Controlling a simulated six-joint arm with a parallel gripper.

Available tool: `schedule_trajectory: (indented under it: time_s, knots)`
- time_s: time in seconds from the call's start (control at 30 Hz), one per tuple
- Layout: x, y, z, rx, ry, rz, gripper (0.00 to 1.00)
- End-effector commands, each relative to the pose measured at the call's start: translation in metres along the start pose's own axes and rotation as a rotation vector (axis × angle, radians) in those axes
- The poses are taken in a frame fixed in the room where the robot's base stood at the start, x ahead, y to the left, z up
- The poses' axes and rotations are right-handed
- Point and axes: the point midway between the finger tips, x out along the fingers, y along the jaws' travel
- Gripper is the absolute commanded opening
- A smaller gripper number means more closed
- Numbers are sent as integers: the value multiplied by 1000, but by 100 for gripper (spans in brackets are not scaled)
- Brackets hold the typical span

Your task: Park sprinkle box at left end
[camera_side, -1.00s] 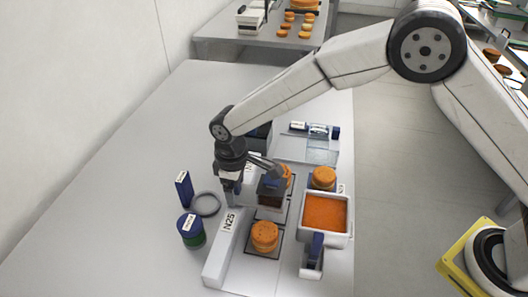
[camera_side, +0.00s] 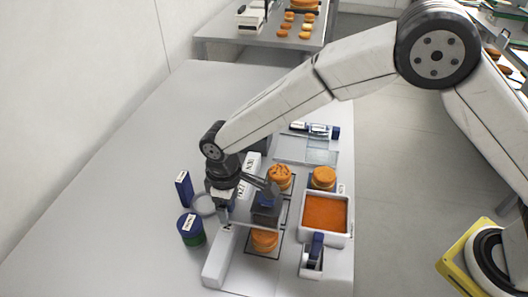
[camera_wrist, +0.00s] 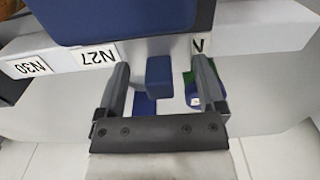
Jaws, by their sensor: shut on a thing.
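The sprinkle box (camera_side: 267,207), dark with a blue top, hangs from my gripper (camera_side: 257,187) over the tray. In the wrist view my gripper (camera_wrist: 160,88) is shut on a small blue block (camera_wrist: 159,72) joined to the blue box body, which fills the top. The box is above the front orange round (camera_side: 264,240) and partly covers it. A second round (camera_side: 279,174), speckled with dark bits, sits behind it. The labelled white rail (camera_side: 218,262) runs along the left of the rounds; in the wrist view it shows N30 and N27 labels.
A blue-green jar (camera_side: 191,231), a small blue box (camera_side: 184,189) and a grey ring (camera_side: 204,205) stand left of the rail. A white tray of orange filling (camera_side: 327,232) and a blue-handled tool (camera_side: 315,252) are on the right. The table's left side is clear.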

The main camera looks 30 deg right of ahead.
Motion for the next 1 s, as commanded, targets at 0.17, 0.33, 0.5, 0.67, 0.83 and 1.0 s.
schedule_trajectory:
  time_s: [0.17, 0.33, 0.5, 0.67, 0.83, 1.0]
  knots:
    - [0, -10, 0, -2, 1, 0, 55]
    - [0, -18, 0, -1, 1, 0, 55]
    - [0, -26, 0, -2, 1, 0, 55]
    - [0, -35, 0, -1, 1, -1, 55]
    - [0, -43, 0, -2, 2, -1, 55]
    - [0, -51, 0, -1, 2, -1, 55]
